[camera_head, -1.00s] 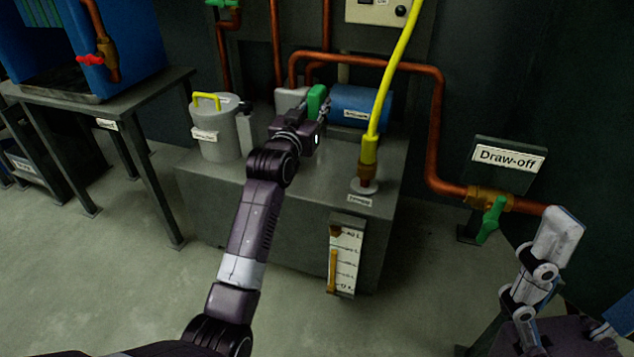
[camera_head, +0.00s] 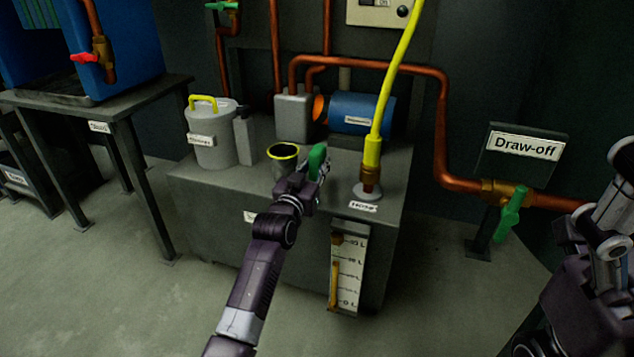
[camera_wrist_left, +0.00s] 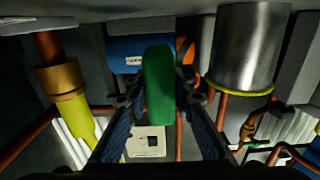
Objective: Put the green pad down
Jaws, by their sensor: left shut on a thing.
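The green pad (camera_head: 317,160) is upright in my left gripper (camera_head: 322,172), above the front part of the grey tank top (camera_head: 225,184). In the left wrist view the green pad (camera_wrist_left: 159,85) stands between the two dark fingers (camera_wrist_left: 160,110), which are shut on it. Its lower end is partly hidden by the gripper in the head view. I cannot tell whether it touches the tank top. My right arm shows at the right edge, but its fingers do not show.
A metal cup with a yellow rim (camera_head: 283,152) stands just left of the pad. A lidded grey pot (camera_head: 210,145) is further left. A blue motor (camera_head: 360,112) lies behind, and a yellow hose (camera_head: 374,150) rises at the right. A level gauge (camera_head: 347,272) hangs in front.

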